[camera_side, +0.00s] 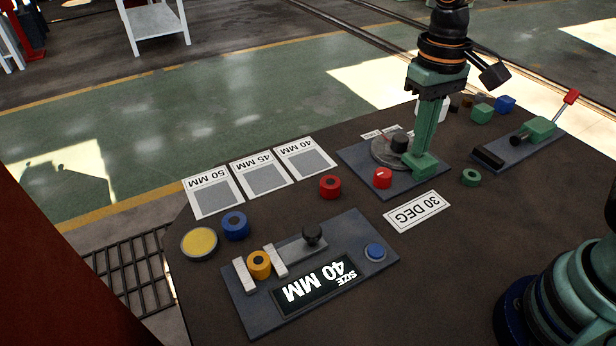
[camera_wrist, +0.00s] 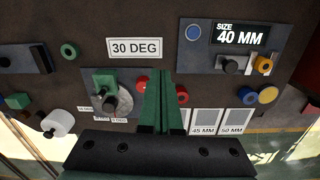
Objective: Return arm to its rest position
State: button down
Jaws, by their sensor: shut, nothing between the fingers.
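My gripper (camera_side: 426,148) hangs fingers down over the bending station at the upper right in the side view. Its green fingers (camera_wrist: 160,73) lie side by side in the wrist view, shut with nothing between them. In the side view they overlap the green block (camera_side: 421,166) on the station's plate, so I cannot tell the gap. In the wrist view the green block (camera_wrist: 105,81) and the black knob (camera_wrist: 109,103) on the grey disc lie left of the fingers. A red button (camera_side: 382,178) sits on the same plate.
The gauge panel (camera_side: 245,317) reads 40 MM and has a yellow ring (camera_side: 259,263) between two white blocks. A red ring (camera_side: 330,187), a blue ring (camera_side: 236,226) and size cards (camera_side: 216,190) lie nearby. A red-handled lever (camera_side: 570,98) stands at right.

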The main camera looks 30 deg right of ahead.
jog(key=s+d+r+n+t, duration=0.1)
jog(key=s+d+r+t, duration=0.1)
jog(key=d+r+t, duration=0.3)
jog(key=shift+d+r+t, duration=0.25)
jog(key=shift+d+t, duration=0.25)
jog(key=shift+d, duration=0.55)
